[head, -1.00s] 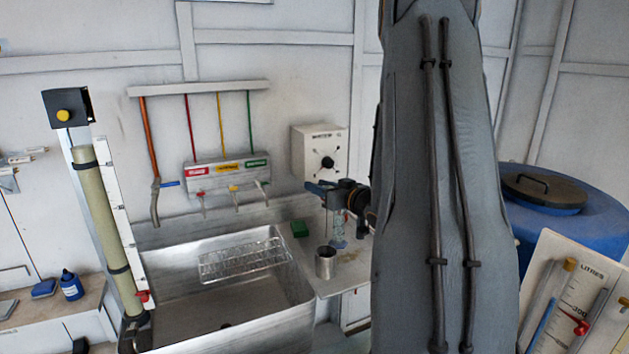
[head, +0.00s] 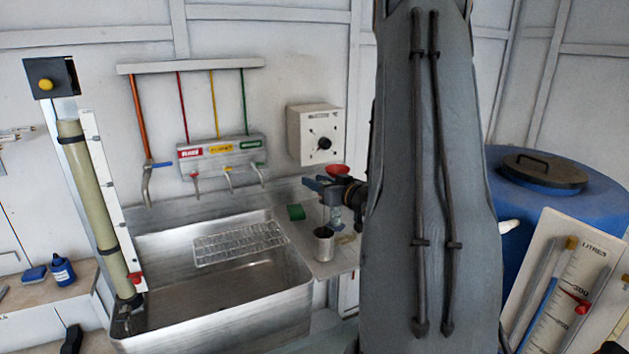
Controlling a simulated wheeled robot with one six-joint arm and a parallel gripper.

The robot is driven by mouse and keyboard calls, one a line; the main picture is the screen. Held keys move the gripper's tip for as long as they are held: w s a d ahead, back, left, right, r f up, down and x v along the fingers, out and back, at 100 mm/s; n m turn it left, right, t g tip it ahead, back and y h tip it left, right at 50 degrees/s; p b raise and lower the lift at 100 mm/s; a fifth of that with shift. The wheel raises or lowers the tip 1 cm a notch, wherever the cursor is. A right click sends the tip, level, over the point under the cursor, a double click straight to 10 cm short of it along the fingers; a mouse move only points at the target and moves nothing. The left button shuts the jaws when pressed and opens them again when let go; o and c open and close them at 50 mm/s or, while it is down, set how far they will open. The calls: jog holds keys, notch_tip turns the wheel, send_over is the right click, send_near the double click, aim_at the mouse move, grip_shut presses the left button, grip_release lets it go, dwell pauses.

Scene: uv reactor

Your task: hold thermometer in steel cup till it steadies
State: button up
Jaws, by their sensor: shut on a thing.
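The steel cup (head: 324,244) stands upright on the metal drainboard to the right of the sink. My gripper (head: 318,185) is above the cup, its dark jaws pointing left. It is shut on the thermometer (head: 324,212), a thin upright line that shows only faintly below the jaws. The line runs down towards the cup's mouth. I cannot tell whether its tip is inside the cup. My arm hides what lies to the right of the gripper.
The sink (head: 215,305) holds a wire rack (head: 240,243). A green block (head: 296,212) lies behind the cup. A clear vessel (head: 336,216) stands close behind the cup, and a red funnel (head: 338,170) shows behind the gripper. A blue barrel (head: 570,207) stands at right.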

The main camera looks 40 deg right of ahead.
notch_tip(320, 180, down, 6)
jog(key=b, duration=0.3)
dwell(0.4)
jog(key=shift+r, duration=0.15)
dwell(6.4)
